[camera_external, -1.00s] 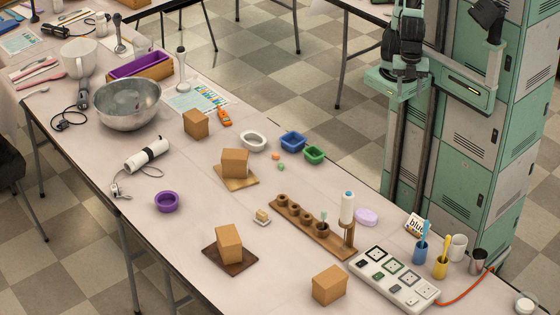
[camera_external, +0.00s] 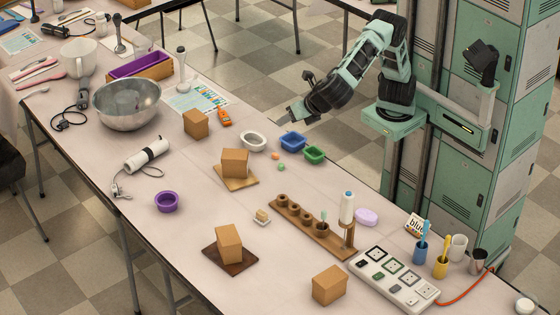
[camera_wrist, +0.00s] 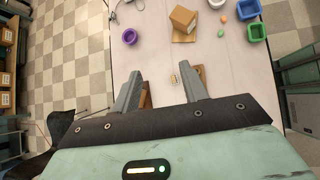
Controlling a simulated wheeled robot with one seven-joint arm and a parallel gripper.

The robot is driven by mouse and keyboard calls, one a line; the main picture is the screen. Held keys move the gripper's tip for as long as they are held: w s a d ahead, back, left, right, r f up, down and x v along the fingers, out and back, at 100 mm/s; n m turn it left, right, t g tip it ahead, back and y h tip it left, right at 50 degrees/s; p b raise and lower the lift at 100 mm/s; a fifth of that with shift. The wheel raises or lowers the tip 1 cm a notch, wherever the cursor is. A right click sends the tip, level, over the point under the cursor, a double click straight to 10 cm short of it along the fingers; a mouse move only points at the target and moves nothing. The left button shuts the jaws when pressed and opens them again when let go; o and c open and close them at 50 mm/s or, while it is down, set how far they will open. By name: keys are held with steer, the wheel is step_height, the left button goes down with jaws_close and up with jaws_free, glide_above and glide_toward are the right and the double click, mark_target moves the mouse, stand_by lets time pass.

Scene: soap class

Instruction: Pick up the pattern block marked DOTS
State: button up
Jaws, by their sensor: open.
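No marking that reads DOTS can be made out. A white panel (camera_external: 395,279) at the table's near right bears several small dark-framed squares, whose patterns are too small to read. Plain brown blocks stand on the table: one by the bowl (camera_external: 196,124), one on a light board (camera_external: 235,163), one on a dark board (camera_external: 229,244) and one at the front (camera_external: 329,285). My gripper (camera_external: 297,112) is open and empty, above the table's far edge near the blue tray. In the wrist view its fingers (camera_wrist: 162,88) are spread, with the block on the light board (camera_wrist: 183,18) beyond them.
A wooden rack (camera_external: 313,229) with a white bottle (camera_external: 347,207) stands beside the panel. Blue (camera_external: 292,141) and green (camera_external: 314,155) trays sit at the far edge. Cups (camera_external: 458,247) and an orange cable lie right. The table's front middle has free room.

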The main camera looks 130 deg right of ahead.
mark_target(266, 215)
steer(key=w+d+r+n+h+b, duration=0.1)
steer(key=w+d+n+h+b, duration=0.1)
steer(key=w+d+h+b, duration=0.3)
steer(key=shift+m, duration=0.3)
steer(key=f, duration=1.2)
steer(key=f+p, duration=0.1)
steer(key=f, duration=2.5)
steer(key=shift+w+a, duration=0.25)
steer(key=shift+a, duration=0.05)
steer(key=shift+f, duration=0.3)
steer(key=shift+d+f, duration=0.1)
steer(key=shift+d, duration=0.15)
steer(key=shift+p+x, duration=0.3)
steer(key=shift+x, duration=1.95)
jaws_close()
